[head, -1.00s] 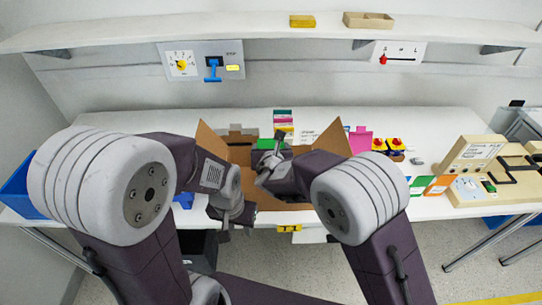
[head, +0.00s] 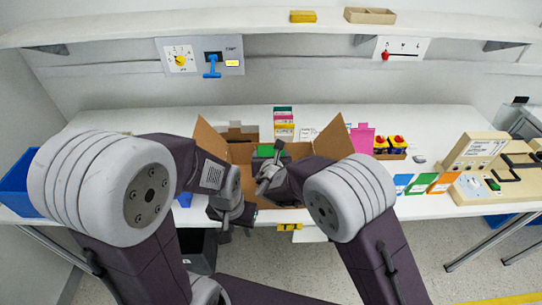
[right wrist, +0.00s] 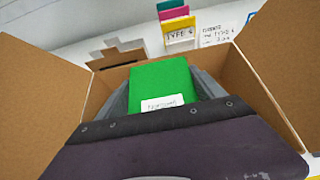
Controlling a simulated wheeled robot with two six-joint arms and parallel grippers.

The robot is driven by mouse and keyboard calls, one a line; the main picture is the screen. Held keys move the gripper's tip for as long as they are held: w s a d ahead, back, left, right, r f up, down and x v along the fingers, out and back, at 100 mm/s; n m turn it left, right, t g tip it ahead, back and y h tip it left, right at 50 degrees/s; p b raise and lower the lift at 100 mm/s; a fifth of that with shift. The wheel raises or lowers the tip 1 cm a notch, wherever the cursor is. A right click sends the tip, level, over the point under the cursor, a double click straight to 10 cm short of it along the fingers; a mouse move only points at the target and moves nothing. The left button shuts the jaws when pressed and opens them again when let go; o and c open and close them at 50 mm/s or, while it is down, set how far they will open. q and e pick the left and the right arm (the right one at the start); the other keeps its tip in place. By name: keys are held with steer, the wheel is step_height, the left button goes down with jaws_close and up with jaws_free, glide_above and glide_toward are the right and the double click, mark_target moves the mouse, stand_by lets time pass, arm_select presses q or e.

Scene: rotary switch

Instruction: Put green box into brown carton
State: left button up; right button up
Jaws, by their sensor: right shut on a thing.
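The green box (head: 266,151) is gripped in my right gripper (head: 264,170), within the open brown carton (head: 331,141) on the table. The right wrist view shows the green box (right wrist: 162,82), with a white label, between the grey fingers and the carton's walls (right wrist: 262,85) around it. Whether the box touches the carton's floor is hidden by my gripper and wrist. My left gripper (head: 234,215) hangs at the carton's front left, outside it; its fingers are too small and dark to judge.
Coloured cards (head: 422,183) lie near the front edge. A blue bin (head: 20,188) is at far left. The table's back left is clear.

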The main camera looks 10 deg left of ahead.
steer(key=o, duration=1.8)
steer(key=shift+o, duration=0.2)
steer(key=shift+r+p, duration=0.2)
steer(key=shift+p, duration=0.1)
steer(key=shift+r+p, duration=0.55)
steer(key=shift+p, duration=0.15)
steer(key=b+v, duration=0.1)
steer(key=v, duration=1.1)
steer(key=shift+f, duration=0.2)
